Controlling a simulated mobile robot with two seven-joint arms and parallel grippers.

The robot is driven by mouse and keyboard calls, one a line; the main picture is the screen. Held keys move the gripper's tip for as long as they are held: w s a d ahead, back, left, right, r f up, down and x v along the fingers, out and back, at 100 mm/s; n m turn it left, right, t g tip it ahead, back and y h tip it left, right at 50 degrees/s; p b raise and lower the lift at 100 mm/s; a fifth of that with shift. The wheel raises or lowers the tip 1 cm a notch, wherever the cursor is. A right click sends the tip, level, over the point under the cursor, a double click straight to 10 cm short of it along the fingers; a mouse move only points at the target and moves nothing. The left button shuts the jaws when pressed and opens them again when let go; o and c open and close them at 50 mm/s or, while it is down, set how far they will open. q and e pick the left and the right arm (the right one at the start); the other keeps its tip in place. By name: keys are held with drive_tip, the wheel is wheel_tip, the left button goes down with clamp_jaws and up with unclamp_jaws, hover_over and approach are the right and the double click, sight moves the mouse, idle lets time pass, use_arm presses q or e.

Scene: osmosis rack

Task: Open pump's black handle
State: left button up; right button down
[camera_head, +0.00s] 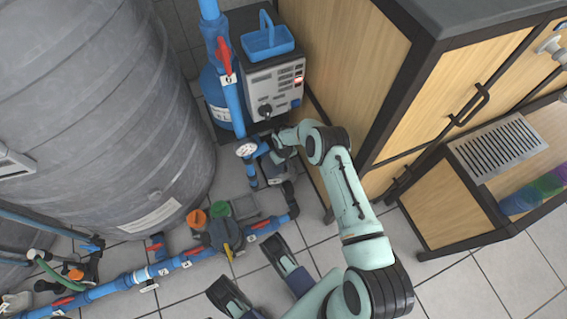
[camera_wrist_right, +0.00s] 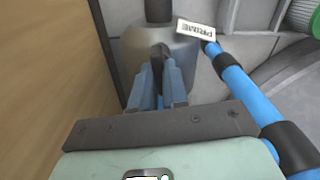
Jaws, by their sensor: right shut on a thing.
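The pump (camera_head: 275,176) stands on the floor below the grey control box, partly hidden by my right gripper. In the right wrist view its rounded grey metal body (camera_wrist_right: 190,55) shows near the top. A black handle (camera_wrist_right: 160,52) stands out from this body. My right gripper (camera_head: 280,148) reaches down to the pump from the right. In the right wrist view the blue fingers of my right gripper (camera_wrist_right: 161,75) are closed together on the black handle. The handle's lower part is hidden between the fingers.
A pressure gauge (camera_head: 247,149) and blue pipe (camera_head: 233,105) stand just left of the gripper. The control box (camera_head: 274,88) is above. A wooden cabinet (camera_head: 350,60) is close on the right. A large grey tank (camera_head: 100,120) fills the left. A PRIME label (camera_wrist_right: 196,30) hangs beside the pump.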

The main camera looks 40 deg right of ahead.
drive_tip(key=n, duration=1.1)
drive_tip(key=shift+n, duration=0.4)
drive_tip(key=n, duration=1)
drive_tip(key=shift+n, duration=0.5)
drive_tip(key=c, duration=1.1)
unclamp_jaws()
drive_tip(key=shift+c, duration=0.2)
use_arm(q)
drive_tip(key=shift+t, duration=0.8)
drive_tip(key=w, duration=0.1)
drive_tip(key=w+r+p, duration=0.1)
drive_tip(key=w, duration=0.1)
drive_tip(key=w+r+p, duration=0.1)
drive_tip(key=shift+w+d+r, duration=0.15)
drive_tip(key=shift+w+d, duration=0.15)
use_arm(e)
wheel_tip(320, 180, up, 8)
drive_tip(key=shift+f, duration=0.2)
